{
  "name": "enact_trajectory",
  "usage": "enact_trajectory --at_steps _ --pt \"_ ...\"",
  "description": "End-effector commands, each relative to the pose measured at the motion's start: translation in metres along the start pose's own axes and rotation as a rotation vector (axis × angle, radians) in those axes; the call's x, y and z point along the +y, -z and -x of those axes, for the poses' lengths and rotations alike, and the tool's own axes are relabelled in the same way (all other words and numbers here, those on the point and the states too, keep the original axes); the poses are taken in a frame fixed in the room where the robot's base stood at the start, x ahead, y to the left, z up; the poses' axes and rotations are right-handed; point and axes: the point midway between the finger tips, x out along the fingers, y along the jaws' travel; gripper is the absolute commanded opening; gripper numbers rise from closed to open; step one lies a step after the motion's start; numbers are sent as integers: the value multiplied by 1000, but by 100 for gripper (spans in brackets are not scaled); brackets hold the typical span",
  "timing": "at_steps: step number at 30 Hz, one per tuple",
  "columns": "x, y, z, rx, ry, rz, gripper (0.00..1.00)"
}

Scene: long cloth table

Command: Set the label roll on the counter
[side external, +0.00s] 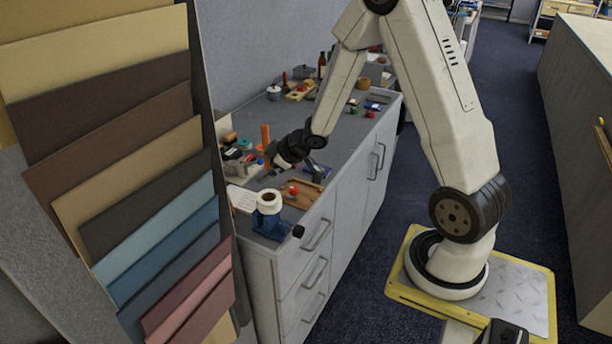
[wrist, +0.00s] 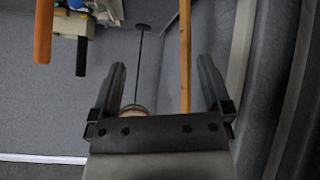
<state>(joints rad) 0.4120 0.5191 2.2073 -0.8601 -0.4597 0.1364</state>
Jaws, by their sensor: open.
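A white roll with a dark core, which looks like the label roll (side external: 267,198), sits on a blue holder (side external: 268,224) near the front end of the grey counter (side external: 345,133). My gripper (side external: 270,158) is low over the counter, behind and apart from this roll. In the wrist view my gripper (wrist: 162,64) has its two fingers spread with nothing held between them. A small pale, reddish-rimmed round thing shows partly behind the gripper's base there; I cannot tell what it is.
A wooden board (side external: 302,194) with a red knob lies right of the roll. An orange upright piece (side external: 265,135) and several small items crowd the counter's left side. A white sheet (side external: 241,198) lies left of the roll. Bottles and pots stand at the far end.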

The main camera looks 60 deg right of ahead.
Motion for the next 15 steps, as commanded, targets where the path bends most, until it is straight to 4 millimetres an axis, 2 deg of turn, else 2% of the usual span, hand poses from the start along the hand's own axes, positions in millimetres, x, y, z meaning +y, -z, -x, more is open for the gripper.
enact_trajectory --at_steps 5,15 --pt "-31 7 31 -145 -58 -85 100" --pt "-115 -15 102 -434 -24 -283 100"
